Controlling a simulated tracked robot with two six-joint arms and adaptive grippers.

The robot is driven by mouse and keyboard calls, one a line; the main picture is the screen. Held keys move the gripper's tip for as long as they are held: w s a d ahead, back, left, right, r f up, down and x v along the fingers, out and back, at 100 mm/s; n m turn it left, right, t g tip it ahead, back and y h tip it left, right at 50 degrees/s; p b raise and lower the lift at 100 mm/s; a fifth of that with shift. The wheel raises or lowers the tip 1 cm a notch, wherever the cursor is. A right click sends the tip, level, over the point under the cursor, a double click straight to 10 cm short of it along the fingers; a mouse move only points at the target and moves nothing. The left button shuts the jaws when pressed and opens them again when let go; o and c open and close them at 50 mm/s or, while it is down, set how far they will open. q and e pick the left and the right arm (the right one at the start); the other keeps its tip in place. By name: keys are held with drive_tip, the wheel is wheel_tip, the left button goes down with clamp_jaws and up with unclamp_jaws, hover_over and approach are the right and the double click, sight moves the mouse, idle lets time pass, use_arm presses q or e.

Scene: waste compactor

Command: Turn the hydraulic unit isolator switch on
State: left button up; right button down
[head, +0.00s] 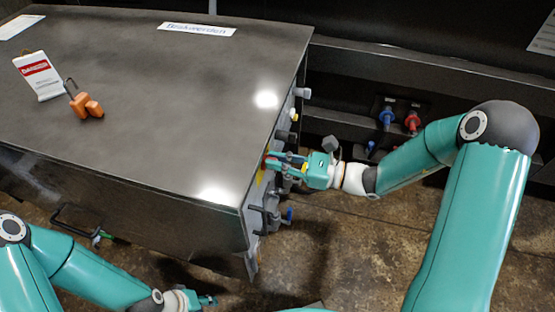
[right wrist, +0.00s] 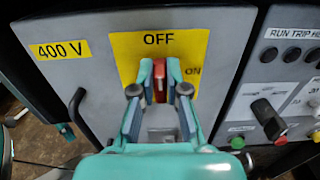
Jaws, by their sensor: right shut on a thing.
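The isolator switch has a red handle (right wrist: 160,82) on a yellow plate (right wrist: 125,45) marked OFF at the top and ON at the right. The handle stands upright, towards OFF. My right gripper (right wrist: 160,90) is shut on the handle, with one finger on each side of it. In the head view my right gripper (head: 272,163) reaches from the right to the cabinet's side panel, and the red handle (head: 267,160) barely shows. My left gripper (head: 207,301) is low in the head view, away from the panel, and its fingers are too small to judge.
The dark cabinet top (head: 150,110) carries orange padlocks (head: 86,106) and a danger tag (head: 39,76). A black handle (right wrist: 78,110) is left of the switch. A black selector knob (right wrist: 268,118) and push buttons are to the right. Blue and red fittings (head: 412,122) are on the back wall.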

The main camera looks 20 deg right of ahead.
drive_tip(key=shift+r, duration=0.1)
drive_tip(key=shift+w+d+f+m+p, duration=0.25)
drive_tip(key=shift+m+p, duration=1.9)
drive_tip(key=shift+m, duration=0.85)
drive_tip(key=shift+w+d+f+m+p, duration=0.1)
drive_tip(key=shift+w+f+m+p, duration=0.15)
drive_tip(key=shift+m+p, duration=2.35)
drive_tip(key=shift+w+d+f+m+p, duration=0.25)
drive_tip(key=shift+m+p, duration=1.5)
drive_tip(key=shift+m, duration=1.65)
drive_tip(key=c, duration=1.2)
unclamp_jaws()
drive_tip(key=shift+a+f, duration=0.1)
drive_tip(key=shift+f, duration=0.05)
